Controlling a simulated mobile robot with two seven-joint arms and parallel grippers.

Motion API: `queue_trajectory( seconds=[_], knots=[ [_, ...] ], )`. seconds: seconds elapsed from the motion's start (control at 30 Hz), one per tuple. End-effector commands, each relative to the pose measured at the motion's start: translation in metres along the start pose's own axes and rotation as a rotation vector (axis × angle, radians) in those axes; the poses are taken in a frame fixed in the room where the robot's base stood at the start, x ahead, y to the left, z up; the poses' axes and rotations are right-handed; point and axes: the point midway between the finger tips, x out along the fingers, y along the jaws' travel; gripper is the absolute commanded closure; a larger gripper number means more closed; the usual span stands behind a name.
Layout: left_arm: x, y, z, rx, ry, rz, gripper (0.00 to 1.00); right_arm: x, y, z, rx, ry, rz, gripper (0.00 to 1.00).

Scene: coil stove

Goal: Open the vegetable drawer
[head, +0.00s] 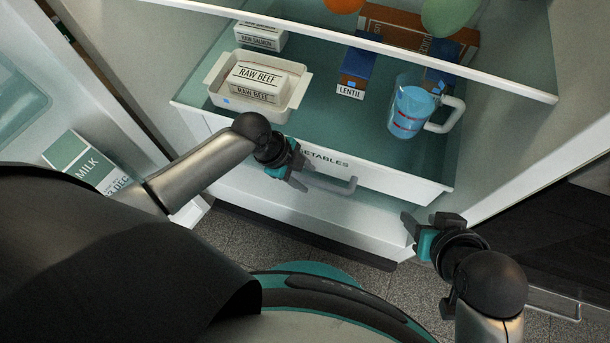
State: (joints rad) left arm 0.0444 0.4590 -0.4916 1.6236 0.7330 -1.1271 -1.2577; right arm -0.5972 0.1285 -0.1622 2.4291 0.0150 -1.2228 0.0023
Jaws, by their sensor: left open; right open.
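The vegetable drawer has a white front (400,186) with a label reading "...ETABLES", its start hidden by my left gripper. It sits low in the fridge, just below the glass shelf, and I see no clear gap at its top edge. Its grey bar handle (335,186) is below the label. My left gripper (294,178) is open at the left end of the handle and covers that end. Whether the handle is between its fingers, or touched, I cannot tell. My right gripper (420,232) is open and empty, below the drawer's right corner and apart from the handle.
The glass shelf (310,130) above holds a tray of raw beef (225,100), a lentil box (355,75) and a blue jug (408,108). The open fridge door with a milk carton (80,160) is at left. Bare floor (245,235) lies in front.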

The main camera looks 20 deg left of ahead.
Motion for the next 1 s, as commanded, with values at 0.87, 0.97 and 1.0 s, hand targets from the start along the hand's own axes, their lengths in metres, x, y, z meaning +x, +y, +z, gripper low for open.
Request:
queue_trajectory(
  seconds=[0.87,0.97,1.0],
  knots=[
    [0.0056,0.0,0.0001,0.0,0.0,0.0,0.89,0.0046,-0.006,-0.0056,-0.003,0.054,-0.016,0.5],
    [0.0056,0.0,0.0001,0.0,0.0,0.0,1.0,0.0046,-0.006,-0.0055,-0.003,0.053,-0.016,0.5],
    [0.0056,0.0,0.0001,0.0,0.0,0.0,1.0,0.0046,-0.006,-0.0054,-0.003,0.053,-0.016,0.5]
  ],
)
